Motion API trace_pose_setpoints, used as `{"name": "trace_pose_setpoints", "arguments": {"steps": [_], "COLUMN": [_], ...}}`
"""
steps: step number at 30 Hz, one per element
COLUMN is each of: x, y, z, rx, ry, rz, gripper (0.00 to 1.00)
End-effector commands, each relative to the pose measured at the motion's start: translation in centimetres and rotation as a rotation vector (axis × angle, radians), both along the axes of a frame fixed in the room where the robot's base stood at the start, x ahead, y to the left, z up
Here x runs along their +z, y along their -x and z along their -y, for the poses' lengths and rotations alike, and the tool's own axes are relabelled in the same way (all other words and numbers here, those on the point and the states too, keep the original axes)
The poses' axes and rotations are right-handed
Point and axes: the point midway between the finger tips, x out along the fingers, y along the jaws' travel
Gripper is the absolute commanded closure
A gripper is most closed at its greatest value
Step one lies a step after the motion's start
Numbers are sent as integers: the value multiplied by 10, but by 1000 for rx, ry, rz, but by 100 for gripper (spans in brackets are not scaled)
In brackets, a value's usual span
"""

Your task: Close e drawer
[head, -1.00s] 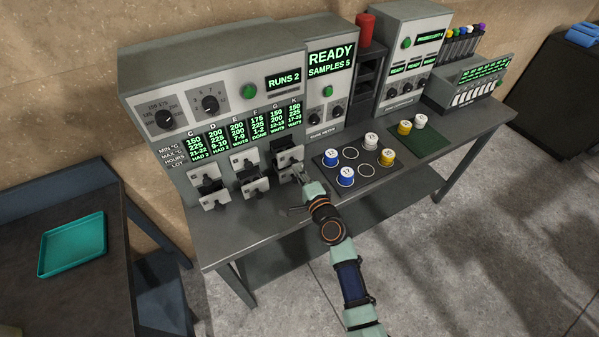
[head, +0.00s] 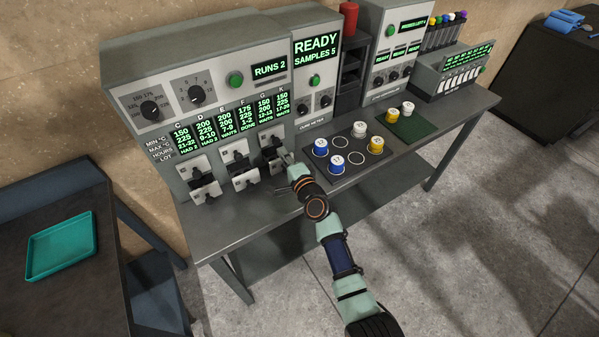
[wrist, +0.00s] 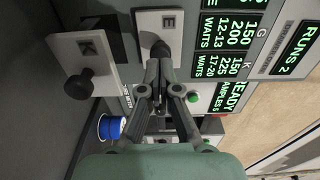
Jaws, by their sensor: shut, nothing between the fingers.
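The drawer whose plate seems to read E (wrist: 168,22) shows in the wrist view as a pale plate with a round dark knob, close to the cabinet face. In the head view it appears to be the upper drawer of the right-hand pair (head: 268,143). My gripper (head: 287,157) is at this pair. In the wrist view its fingertips (wrist: 152,65) are together and empty, right by the knob and partly covering it. Contact is unclear. The exact opening of the drawer cannot be told.
A drawer marked K (wrist: 84,48) stands further out beside it, with a dark knob. More drawers (head: 238,150) lie to the left. A dark mat (head: 341,179) with blue, white and yellow pots lies to the right. A teal tray (head: 60,246) is on the side table.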

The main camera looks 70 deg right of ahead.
Motion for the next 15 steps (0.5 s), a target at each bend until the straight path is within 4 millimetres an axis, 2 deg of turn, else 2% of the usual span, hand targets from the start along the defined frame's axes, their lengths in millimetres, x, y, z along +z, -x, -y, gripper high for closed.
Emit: {"name": "trace_pose_setpoints", "arguments": {"steps": [3, 9, 15], "x": [4, 2, 2], "y": [25, 59, 74], "z": [-24, -57, -71], "rx": [-2, -2, -2], "ry": [-1, -1, 1], "rz": [-1, 1, 1], "gripper": [100, 100, 100]}}
